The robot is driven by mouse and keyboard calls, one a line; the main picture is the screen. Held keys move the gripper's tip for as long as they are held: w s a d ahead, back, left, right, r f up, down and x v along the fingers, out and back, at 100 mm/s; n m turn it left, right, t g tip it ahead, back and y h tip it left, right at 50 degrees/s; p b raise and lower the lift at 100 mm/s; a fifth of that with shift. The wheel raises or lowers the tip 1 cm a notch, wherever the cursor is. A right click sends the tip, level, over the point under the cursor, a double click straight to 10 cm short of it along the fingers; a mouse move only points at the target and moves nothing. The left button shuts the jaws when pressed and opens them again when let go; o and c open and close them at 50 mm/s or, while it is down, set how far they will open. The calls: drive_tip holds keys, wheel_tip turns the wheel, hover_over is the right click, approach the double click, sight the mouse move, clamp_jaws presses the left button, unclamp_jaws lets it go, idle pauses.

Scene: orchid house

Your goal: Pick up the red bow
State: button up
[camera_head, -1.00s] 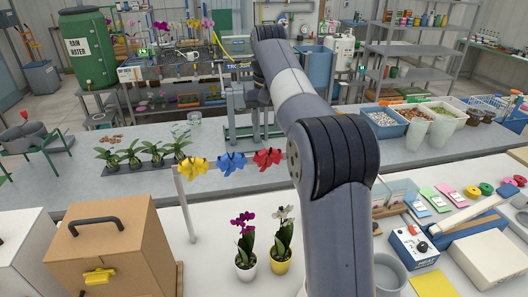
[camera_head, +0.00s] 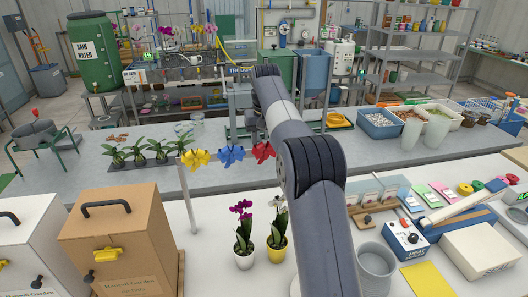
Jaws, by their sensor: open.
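The red bow (camera_head: 262,151) is the rightmost of three bows in a row on a thin rail. It sits just left of my arm's thick elbow joint, apart from it in the picture. The blue bow (camera_head: 230,155) and the yellow bow (camera_head: 194,159) are to its left. My arm reaches up and away from the lower right. My gripper (camera_head: 241,108) appears as grey parts by the arm's far end, beyond and above the red bow. It is open and away from the bow; its fingertips are hard to make out against the clutter.
A pale post (camera_head: 188,195) holds the rail's left end. A purple orchid (camera_head: 243,230) and a white orchid (camera_head: 278,230) in pots stand below the bows. A brown box (camera_head: 120,240) is at the left. Seedlings (camera_head: 145,150) line the bench behind.

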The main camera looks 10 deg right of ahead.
drive_tip(key=shift+c, duration=0.2)
clamp_jaws()
idle(0.3)
